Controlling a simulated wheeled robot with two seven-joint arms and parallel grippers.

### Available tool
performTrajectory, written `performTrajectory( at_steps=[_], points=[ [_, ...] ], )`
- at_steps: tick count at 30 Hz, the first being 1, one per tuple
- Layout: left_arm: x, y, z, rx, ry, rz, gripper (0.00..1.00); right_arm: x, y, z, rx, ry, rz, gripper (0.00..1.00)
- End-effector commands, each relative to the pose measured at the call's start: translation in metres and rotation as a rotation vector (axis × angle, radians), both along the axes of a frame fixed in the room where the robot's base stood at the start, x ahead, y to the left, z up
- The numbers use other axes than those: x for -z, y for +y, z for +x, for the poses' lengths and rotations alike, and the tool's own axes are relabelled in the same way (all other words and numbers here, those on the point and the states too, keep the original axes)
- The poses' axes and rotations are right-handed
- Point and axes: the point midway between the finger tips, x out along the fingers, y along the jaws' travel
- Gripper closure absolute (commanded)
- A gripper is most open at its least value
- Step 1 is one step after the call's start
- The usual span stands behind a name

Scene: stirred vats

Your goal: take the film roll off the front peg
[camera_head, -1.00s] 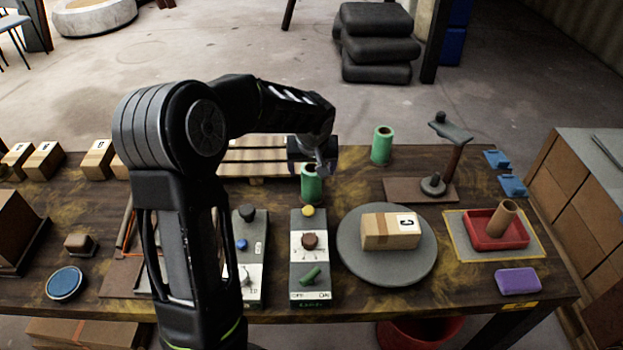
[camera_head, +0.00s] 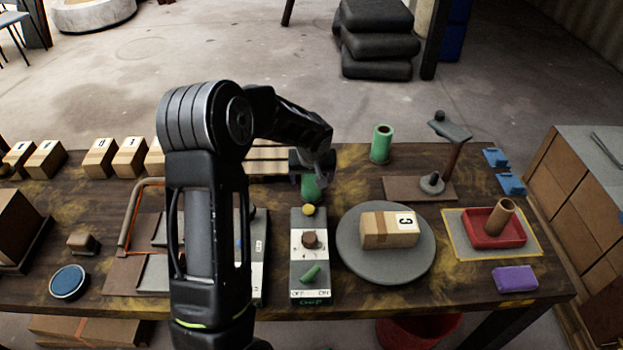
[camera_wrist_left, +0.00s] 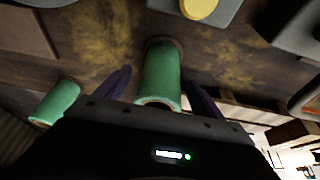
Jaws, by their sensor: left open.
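The green film roll on the front peg (camera_head: 311,190) stands upright behind the control box with the yellow button. The top of this roll is partly hidden by my left gripper (camera_head: 318,170) in the head view. In the left wrist view the front roll (camera_wrist_left: 158,75) lies between the two dark, spread fingers of my open left gripper (camera_wrist_left: 160,82), with a gap visible on each side. A second green roll (camera_head: 381,145) stands upright further back and to the right. It also shows in the left wrist view (camera_wrist_left: 57,103), outside the fingers. My right gripper is not in view.
A control box (camera_head: 310,272) stands in front of the front roll. A grey turntable (camera_head: 350,262) carries a carton. A wooden pallet (camera_head: 265,155) lies left of the gripper. A metal stand (camera_head: 452,160) and a red tray (camera_head: 478,238) are to the right.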

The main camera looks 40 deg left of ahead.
Motion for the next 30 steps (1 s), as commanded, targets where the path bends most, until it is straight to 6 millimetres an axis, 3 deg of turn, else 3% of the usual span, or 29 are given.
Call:
performTrajectory(
  at_steps=[4,21,30],
  points=[
    [0.0105,0.0027,0.0030,-0.001,0.001,-0.001,0.22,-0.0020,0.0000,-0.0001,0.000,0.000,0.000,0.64],
    [0.0106,0.0025,0.0032,-0.001,0.000,0.000,0.22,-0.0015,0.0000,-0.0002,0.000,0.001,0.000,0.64],
    [0.0106,0.0025,0.0032,-0.001,0.000,0.000,0.46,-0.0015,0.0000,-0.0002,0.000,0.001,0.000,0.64]
  ],
)
